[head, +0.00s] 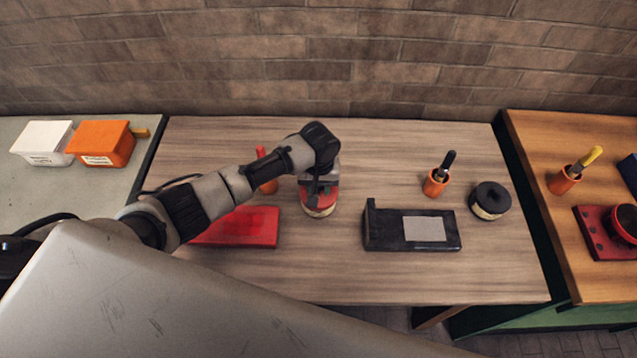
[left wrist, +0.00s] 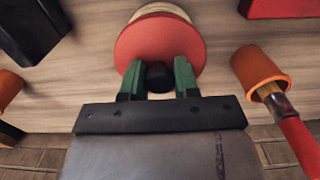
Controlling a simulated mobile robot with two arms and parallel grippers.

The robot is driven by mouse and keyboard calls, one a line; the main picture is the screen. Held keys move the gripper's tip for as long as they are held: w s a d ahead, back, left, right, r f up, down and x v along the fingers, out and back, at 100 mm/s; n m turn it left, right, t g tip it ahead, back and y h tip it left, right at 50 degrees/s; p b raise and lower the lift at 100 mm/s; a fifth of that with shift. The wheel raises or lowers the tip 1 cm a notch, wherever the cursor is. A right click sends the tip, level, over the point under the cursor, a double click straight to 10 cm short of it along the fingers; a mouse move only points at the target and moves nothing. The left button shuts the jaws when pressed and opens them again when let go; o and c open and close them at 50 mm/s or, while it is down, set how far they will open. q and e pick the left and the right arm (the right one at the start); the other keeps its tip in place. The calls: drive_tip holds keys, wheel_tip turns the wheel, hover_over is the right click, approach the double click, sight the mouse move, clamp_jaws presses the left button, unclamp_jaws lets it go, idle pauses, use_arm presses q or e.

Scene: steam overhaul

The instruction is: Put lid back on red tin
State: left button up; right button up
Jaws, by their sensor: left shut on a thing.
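My left gripper (head: 318,184) is over the middle of the wooden table, pointing down. In the left wrist view its green fingers (left wrist: 158,76) are shut on the black knob (left wrist: 158,77) of a round red lid (left wrist: 150,42). The lid also shows in the head view (head: 329,197), below the gripper. The cream-sided tin (head: 319,212) is directly under the lid, and part of its side shows beyond the lid in the left wrist view (left wrist: 160,10). I cannot tell whether the lid is fully seated or slightly above the rim. My right gripper is not in view.
A red holder (head: 240,226) lies left of the tin, and an orange cup (head: 267,185) with a red-handled brush stands behind. To the right are a black holder (head: 384,232), another brush cup (head: 434,185) and a black-lidded tin (head: 490,197). The table's front strip is clear.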

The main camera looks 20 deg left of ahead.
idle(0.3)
use_arm(q)
drive_tip(key=o, duration=1.5)
drive_tip(key=shift+r+p, duration=3.55)
drive_tip(key=shift+p, duration=0.55)
drive_tip(key=shift+c, duration=0.4)
clamp_jaws()
